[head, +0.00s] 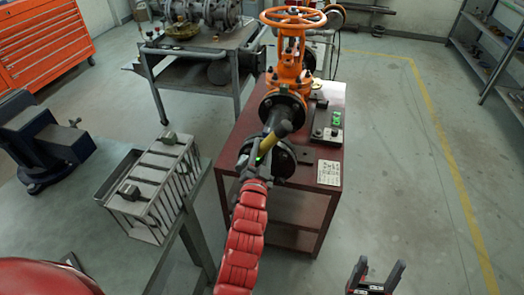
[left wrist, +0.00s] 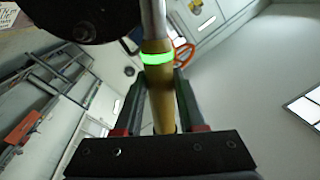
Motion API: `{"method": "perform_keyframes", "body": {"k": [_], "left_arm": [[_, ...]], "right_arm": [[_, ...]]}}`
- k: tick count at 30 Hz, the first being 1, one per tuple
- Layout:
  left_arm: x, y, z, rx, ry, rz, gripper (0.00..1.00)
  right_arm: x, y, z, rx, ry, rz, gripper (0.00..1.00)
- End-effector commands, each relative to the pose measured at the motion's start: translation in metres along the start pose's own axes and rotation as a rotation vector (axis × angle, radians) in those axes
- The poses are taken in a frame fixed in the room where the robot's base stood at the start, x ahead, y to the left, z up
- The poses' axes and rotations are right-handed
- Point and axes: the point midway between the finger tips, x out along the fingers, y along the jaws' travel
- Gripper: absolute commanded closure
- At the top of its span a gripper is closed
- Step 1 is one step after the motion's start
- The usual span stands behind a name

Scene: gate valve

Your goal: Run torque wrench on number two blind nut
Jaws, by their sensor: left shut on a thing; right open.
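The orange gate valve (head: 290,75) stands on a dark red cart, with black bolted flanges on its near side. The near black flange (head: 284,160) is partly covered by my left arm and the wrench; I cannot make out its separate nuts or their numbers. My left gripper (head: 255,167) is shut on the yellow handle of the torque wrench (head: 270,142), beside that flange. In the left wrist view the handle (left wrist: 159,95) sits between both fingers, with a glowing green band and metal shaft beyond. The wrench's working end is hidden. My right gripper (head: 376,277) is open and empty, low at the front.
The dark red cart's top (head: 331,150) carries a box with green buttons (head: 335,119) and a white placard (head: 329,172). A grey slotted rack (head: 150,190) stands left of the cart. A workbench (head: 200,45) is behind. The floor to the right is clear.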

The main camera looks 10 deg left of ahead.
Motion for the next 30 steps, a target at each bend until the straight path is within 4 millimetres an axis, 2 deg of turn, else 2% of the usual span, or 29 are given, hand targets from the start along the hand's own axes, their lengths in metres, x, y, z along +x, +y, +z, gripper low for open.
{"method": "perform_keyframes", "body": {"k": [24,30], "left_arm": [[0.030,0.002,-0.002,-0.001,0.007,-0.005,1.00],[0.031,0.002,-0.003,-0.001,0.006,-0.005,1.00]], "right_arm": [[-0.014,-0.001,0.002,0.000,0.000,0.000,0.31],[-0.014,-0.001,0.002,0.000,0.000,0.000,0.31]]}}
